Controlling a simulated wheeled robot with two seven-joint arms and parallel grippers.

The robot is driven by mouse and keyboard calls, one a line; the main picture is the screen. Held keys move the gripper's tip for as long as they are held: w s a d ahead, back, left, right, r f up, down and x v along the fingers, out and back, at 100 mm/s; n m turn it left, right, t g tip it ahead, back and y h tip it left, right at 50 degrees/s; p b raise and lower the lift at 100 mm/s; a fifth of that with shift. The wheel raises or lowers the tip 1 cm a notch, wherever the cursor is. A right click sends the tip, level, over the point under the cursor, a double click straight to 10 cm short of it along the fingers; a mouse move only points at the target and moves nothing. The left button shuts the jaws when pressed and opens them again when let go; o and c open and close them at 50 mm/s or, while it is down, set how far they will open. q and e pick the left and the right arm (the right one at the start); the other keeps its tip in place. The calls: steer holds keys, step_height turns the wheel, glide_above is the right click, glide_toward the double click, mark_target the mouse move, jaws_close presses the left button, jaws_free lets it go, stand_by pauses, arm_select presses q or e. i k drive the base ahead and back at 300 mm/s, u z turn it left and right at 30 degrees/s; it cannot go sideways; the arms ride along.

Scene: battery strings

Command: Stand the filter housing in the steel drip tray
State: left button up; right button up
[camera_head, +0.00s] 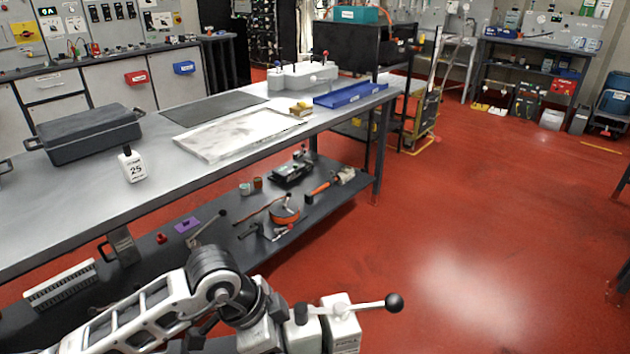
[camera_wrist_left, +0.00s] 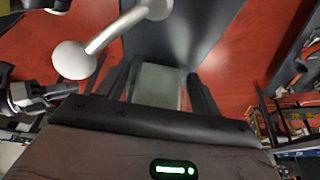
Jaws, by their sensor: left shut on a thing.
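My left gripper (camera_wrist_left: 157,92) is shut on a pale block, which I take to be the filter housing (camera_wrist_left: 160,80). In the head view the housing (camera_head: 342,328) is whitish, with a lever ending in a black ball. It is held in front of the bench, over the floor side and off any surface. My left gripper in the head view (camera_head: 300,335) is partly cut off by the bottom edge. The steel drip tray (camera_head: 212,156) lies flat on the bench, shallow and shiny, with nothing standing in its middle. My right gripper is not in view.
On the bench stand a dark lidded box (camera_head: 90,135), a white bottle marked 25 (camera_head: 133,165), a dark mat (camera_head: 205,108), a yellowish sponge (camera_head: 301,109), a blue tray (camera_head: 350,95) and a grey valve block (camera_head: 300,76). Tools lie on the lower shelf (camera_head: 330,195). Red floor is open at right.

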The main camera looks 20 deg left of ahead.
mark_target(230, 136)
steer(key=z, duration=0.35)
steer(key=i, duration=1.3)
steer(key=u, duration=0.75)
steer(key=i, duration=0.8)
steer(key=u, duration=0.85)
